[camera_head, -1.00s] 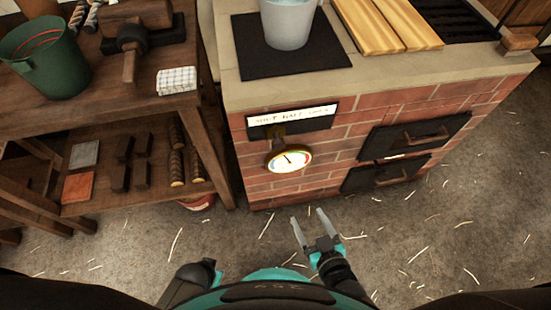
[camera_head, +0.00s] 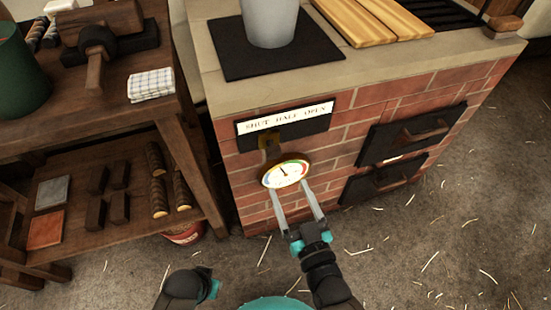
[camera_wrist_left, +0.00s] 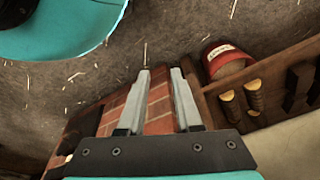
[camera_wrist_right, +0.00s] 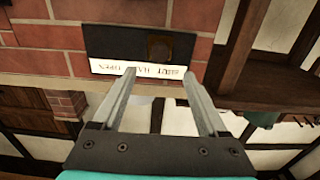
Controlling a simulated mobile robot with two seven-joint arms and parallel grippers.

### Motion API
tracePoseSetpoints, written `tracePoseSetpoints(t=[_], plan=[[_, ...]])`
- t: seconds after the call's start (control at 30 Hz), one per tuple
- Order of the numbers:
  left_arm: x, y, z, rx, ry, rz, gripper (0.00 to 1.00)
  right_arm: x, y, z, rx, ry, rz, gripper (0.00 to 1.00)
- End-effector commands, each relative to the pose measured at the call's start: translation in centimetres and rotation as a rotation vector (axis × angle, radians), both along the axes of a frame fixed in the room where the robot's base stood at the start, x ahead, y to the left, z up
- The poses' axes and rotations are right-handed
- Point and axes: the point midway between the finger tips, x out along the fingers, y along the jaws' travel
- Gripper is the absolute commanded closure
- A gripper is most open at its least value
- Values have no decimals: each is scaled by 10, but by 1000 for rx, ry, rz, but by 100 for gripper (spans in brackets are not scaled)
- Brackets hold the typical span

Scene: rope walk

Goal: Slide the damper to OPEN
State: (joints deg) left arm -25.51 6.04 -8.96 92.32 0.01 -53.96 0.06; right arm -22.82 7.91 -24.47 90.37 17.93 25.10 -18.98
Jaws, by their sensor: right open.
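The damper is a dark plate (camera_head: 310,132) on the brick stove front, with a white strip (camera_head: 287,117) reading SHUT, HALF, OPEN from left to right. Its brass handle (camera_head: 268,143) stands near the SHUT end; it also shows, dark, in the right wrist view (camera_wrist_right: 160,48). My right gripper (camera_head: 289,189) is open and empty, in front of the stove, its fingertips beside the gauge in the picture and below the handle. I cannot tell its distance from the bricks. My left gripper (camera_wrist_left: 161,72) is open and empty, pointing toward the floor and stove side.
A round gauge (camera_head: 286,174) sits just under the damper. Dark stove doors (camera_head: 412,134) with handles are to its right. A wooden workbench (camera_head: 190,135) with shelves stands left, a red bucket (camera_head: 184,234) beside its leg. A pot (camera_head: 270,22) stands on the stove.

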Motion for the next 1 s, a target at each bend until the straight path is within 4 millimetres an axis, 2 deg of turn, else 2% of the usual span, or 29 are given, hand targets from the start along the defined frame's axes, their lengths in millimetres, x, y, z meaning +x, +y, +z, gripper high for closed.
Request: tracePoseSetpoints(t=[0.1,0.5,0.73,1.0], plan=[[6,-3,9,-4,-10,1,66,20,6,-2,2,-2,-1,24],[27,-7,47,-14,-68,4,66,78,25,-1,1,-1,-1,24],[33,-8,63,-17,-89,5,66,97,31,-1,1,0,-1,24],[34,-8,68,-18,-95,5,66,101,33,-1,-1,2,0,24]])
